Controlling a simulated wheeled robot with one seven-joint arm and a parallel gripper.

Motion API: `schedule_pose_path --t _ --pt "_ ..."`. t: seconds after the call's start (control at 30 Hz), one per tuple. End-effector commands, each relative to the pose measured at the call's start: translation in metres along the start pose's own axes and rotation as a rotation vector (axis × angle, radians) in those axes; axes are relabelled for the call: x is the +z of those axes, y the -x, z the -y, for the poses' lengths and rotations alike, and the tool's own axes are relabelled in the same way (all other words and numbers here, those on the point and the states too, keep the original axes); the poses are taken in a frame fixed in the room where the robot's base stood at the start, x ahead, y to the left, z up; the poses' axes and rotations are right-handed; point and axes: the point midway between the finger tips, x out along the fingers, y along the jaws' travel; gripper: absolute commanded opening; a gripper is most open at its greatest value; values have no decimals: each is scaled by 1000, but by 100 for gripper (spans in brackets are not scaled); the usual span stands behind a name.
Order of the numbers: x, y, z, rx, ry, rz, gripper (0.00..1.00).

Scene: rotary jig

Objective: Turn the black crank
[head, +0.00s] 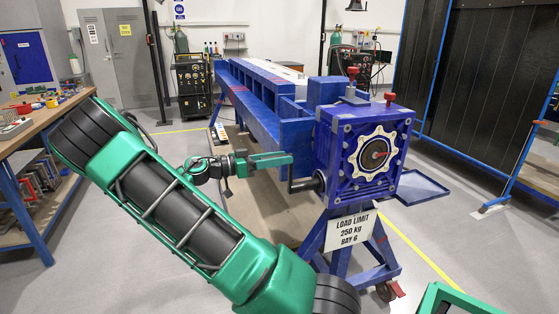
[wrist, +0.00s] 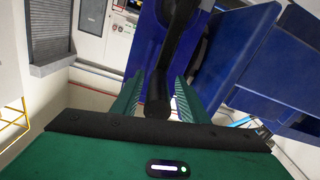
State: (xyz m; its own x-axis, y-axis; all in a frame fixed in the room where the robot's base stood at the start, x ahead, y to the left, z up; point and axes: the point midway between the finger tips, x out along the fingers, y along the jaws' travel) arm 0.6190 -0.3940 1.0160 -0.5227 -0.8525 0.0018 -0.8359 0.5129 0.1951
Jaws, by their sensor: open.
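The black crank (head: 305,184) sticks out from the left side of the blue gearbox (head: 338,160) of the jig. In the wrist view the crank (wrist: 172,60) comes down from the top, and its rounded handle end lies between my two green fingers. My gripper (head: 288,159) reaches in from the left in the head view, its fingertips just above the crank in the picture. It is open, and the wrist view shows my gripper (wrist: 157,95) with gaps beside the handle. I cannot tell whether either finger touches it.
The long blue jig frame (head: 245,105) runs back behind the gearbox. A blue side tray (head: 422,187) sticks out at right. A load limit sign (head: 350,230) hangs below the gearbox. A workbench (head: 40,115) stands at far left. The floor in front is mostly clear.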

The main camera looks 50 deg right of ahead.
Motion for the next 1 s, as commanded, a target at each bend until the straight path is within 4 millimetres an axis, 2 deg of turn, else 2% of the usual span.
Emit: schedule_pose_path --t 0.2,0.47,0.63,1.0 --pt "0 -13 0 -1 0 1 40" --pt "0 -14 0 -1 0 1 40" --pt "0 -14 0 -2 0 1 2" --pt "1 -13 1 -3 0 2 0"
